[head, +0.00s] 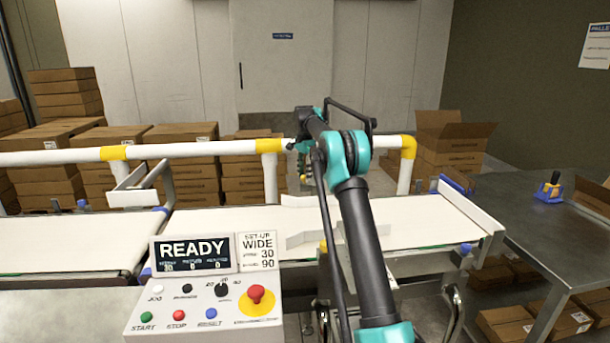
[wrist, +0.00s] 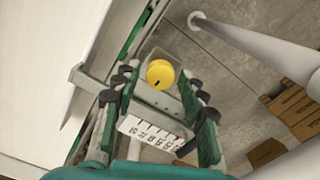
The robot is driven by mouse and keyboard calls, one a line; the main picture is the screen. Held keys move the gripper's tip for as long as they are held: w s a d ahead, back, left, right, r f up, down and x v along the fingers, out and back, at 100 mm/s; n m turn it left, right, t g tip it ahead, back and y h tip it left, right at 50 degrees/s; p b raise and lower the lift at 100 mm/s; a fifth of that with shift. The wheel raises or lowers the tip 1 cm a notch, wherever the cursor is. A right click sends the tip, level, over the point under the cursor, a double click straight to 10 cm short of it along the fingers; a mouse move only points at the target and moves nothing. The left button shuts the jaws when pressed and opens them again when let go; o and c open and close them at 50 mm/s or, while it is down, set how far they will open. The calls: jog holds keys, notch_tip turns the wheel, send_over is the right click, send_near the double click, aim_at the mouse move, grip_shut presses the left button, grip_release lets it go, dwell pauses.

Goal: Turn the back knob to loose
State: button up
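The yellow round knob (wrist: 160,73), with a small dark mark on its face, shows in the wrist view on a grey metal bracket at the belt's edge. My gripper (wrist: 163,88) is open, with one finger on each side of the knob in this view. Whether the fingers touch it I cannot tell. A white scale strip (wrist: 152,133) with black numbers lies between the fingers, partly covered. In the head view my gripper (head: 304,164) hangs over the belt's far side, by the white rail, largely hidden by my arm. A small yellow spot beside it looks like the knob.
The white-and-yellow guard rail (head: 210,149) runs along the belt's far side, close to my gripper. A control panel (head: 205,300) reading READY and SET-UP WIDE stands in front. The conveyor belt (head: 225,220) carries low guides. Stacked cartons (head: 180,135) stand behind.

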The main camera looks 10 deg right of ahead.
grip_shut()
jog(key=shift+n, duration=0.4)
jog(key=n, duration=0.4)
jog(key=shift+n, duration=0.3)
jog(key=n, duration=0.5)
jog(key=shift+n, duration=0.3)
jog(key=n, duration=1.3)
